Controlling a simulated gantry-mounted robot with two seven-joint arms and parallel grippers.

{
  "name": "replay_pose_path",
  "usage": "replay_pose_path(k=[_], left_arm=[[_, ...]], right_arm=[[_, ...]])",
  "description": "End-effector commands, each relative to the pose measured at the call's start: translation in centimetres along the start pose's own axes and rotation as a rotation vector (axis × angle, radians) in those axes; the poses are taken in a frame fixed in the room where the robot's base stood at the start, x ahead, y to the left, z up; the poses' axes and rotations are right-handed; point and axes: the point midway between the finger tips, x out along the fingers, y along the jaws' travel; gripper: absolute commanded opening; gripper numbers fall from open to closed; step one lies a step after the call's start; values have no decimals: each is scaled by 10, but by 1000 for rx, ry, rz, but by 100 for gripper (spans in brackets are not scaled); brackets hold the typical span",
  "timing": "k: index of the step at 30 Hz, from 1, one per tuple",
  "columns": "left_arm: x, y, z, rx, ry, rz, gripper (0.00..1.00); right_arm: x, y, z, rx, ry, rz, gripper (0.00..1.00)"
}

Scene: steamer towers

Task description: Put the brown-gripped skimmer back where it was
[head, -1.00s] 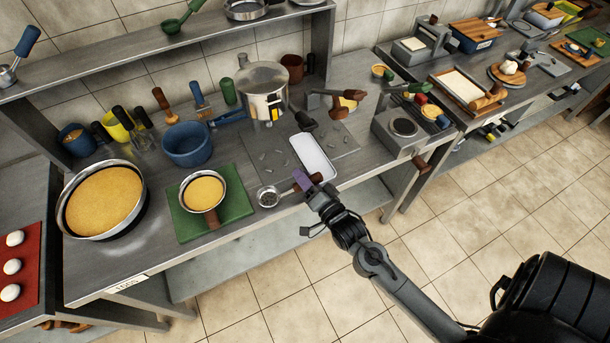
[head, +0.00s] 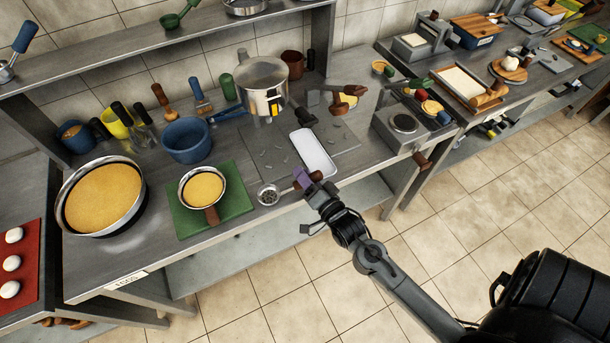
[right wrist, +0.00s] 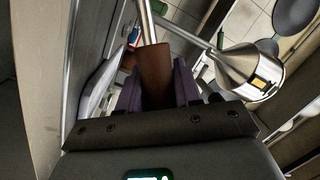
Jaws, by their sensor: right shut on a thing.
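The skimmer has a round perforated metal head (head: 268,193) and a brown grip, and shows at the front edge of the middle table in the head view. My right gripper (head: 305,181), with purple fingers, is shut on its brown grip. In the right wrist view the brown grip (right wrist: 155,75) sits between the purple fingers, with a metal shaft running up from it. The skimmer head appears close above or on the table edge; I cannot tell which. My left gripper is not in view.
A white tray (head: 314,153) lies just behind the gripper. A green board (head: 236,205) with a small pan (head: 202,187) is to the left. A tall steel pot (head: 263,98), a blue pot (head: 187,142) and a burner (head: 404,124) stand around. The floor in front is clear.

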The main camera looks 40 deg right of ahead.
Motion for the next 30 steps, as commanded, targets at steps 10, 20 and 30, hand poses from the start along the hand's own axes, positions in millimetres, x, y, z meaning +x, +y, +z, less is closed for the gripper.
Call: replay_pose_path(k=[10, 20, 30], left_arm=[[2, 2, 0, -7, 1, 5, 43], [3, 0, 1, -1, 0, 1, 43], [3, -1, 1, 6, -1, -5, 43]], right_arm=[[0, 4, 3, 1, 2, -2, 0], [0, 5, 4, 0, 1, -1, 63], [0, 6, 4, 0, 0, 1, 63]])
